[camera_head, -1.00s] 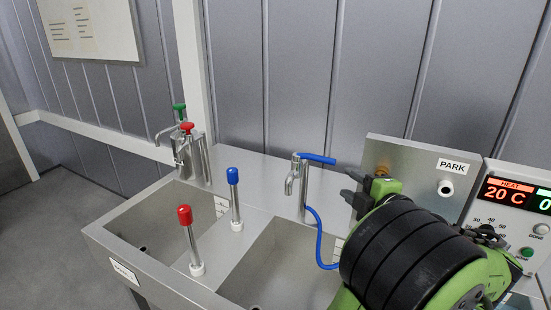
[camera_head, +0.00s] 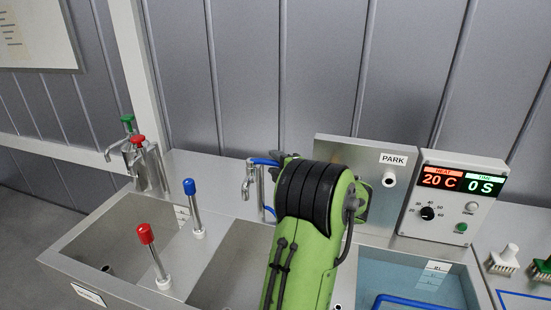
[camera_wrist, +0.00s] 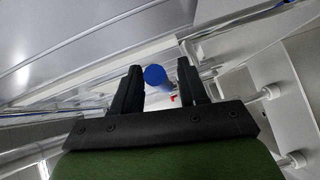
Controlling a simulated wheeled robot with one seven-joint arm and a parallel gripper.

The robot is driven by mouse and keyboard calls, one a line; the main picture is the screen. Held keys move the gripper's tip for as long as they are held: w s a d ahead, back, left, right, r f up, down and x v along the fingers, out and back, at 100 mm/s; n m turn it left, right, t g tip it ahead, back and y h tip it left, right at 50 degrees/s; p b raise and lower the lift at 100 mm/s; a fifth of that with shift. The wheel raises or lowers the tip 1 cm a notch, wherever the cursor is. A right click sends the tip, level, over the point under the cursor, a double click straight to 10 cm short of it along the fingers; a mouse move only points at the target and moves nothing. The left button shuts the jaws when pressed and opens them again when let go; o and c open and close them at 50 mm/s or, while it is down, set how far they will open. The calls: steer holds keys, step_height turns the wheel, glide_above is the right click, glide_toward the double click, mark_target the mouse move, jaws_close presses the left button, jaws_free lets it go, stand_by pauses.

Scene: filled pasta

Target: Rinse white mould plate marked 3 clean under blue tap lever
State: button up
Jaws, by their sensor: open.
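The tap with the blue lever (camera_head: 262,162) stands at the back of the right sink basin in the head view, with a blue hose; my arm partly covers it. My gripper is mostly hidden behind my arm there. In the wrist view my gripper (camera_wrist: 161,82) is open, its two black fingers apart. A round blue end (camera_wrist: 155,75) appears between or beyond the fingers; I cannot tell whether it is the tap lever or the blue-topped post, nor whether it is touched. No white mould plate marked 3 can be made out.
A blue-topped post (camera_head: 192,205) and a red-topped post (camera_head: 151,255) stand by the basins. Red and green taps (camera_head: 138,145) are at back left. A PARK panel (camera_head: 345,165), a display box (camera_head: 455,200), a water bath (camera_head: 410,275) and brushes (camera_head: 506,258) lie right.

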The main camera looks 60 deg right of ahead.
steer(key=shift+w+d, duration=0.15)
jaws_close()
steer(key=shift+f+b, duration=0.15)
steer(key=shift+b, duration=0.15)
